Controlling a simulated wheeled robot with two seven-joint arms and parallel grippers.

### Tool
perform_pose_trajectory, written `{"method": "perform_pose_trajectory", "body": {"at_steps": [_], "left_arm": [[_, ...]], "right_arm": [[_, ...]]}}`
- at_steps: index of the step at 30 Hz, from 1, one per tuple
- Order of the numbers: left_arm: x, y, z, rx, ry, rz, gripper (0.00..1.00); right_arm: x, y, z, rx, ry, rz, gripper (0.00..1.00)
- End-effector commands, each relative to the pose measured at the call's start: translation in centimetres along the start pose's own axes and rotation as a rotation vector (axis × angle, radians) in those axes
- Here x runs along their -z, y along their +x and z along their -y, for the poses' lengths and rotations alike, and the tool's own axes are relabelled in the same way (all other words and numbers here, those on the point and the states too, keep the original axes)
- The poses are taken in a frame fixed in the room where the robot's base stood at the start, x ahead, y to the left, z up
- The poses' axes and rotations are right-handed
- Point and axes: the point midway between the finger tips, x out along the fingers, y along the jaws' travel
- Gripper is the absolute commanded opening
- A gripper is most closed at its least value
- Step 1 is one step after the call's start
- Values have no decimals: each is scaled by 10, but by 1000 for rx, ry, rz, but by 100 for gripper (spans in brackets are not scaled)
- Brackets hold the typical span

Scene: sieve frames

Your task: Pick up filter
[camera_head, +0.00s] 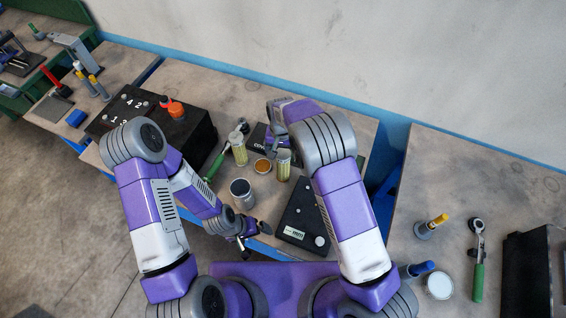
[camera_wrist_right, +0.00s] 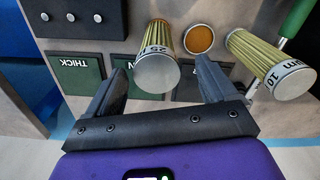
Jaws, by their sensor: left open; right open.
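Two yellow pleated filters with pale end caps stand on the middle bench. One filter (camera_head: 283,165) is near my right arm, and the other filter (camera_head: 238,150) is to its left. In the right wrist view a filter marked "25" (camera_wrist_right: 158,58) shows between the fingertips of my open right gripper (camera_wrist_right: 163,68); I cannot tell if they touch it. The filter marked "10 um" (camera_wrist_right: 268,65) is to its right. My right gripper is mostly hidden by its arm in the head view. My left gripper (camera_head: 254,240) is open and empty near the bench's front edge.
A metal cup (camera_head: 241,192), an orange-filled round dish (camera_head: 262,166) and a black scale (camera_head: 304,222) stand close by. A green-handled tool (camera_head: 216,166) lies left of the filters. Dark green pads, one marked "THICK" (camera_wrist_right: 75,73), lie near the right gripper. A black box (camera_head: 178,134) stands left.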

Motion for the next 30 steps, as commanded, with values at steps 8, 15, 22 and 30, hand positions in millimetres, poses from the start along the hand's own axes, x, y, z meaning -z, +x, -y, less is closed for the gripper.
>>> {"method": "perform_pose_trajectory", "body": {"at_steps": [8, 15, 22, 30], "left_arm": [[0, -6, -2, 0, 0, -2, 100], [0, -5, -2, 0, 0, -2, 100], [0, -5, -2, 0, 0, -2, 100], [0, -5, -2, 0, 0, -2, 100]], "right_arm": [[0, 37, -5, -1, 0, 0, 85], [0, 40, -4, 0, 0, -1, 85], [0, 40, -4, 0, 0, -1, 55], [0, 40, -4, 0, 0, -1, 13]]}}
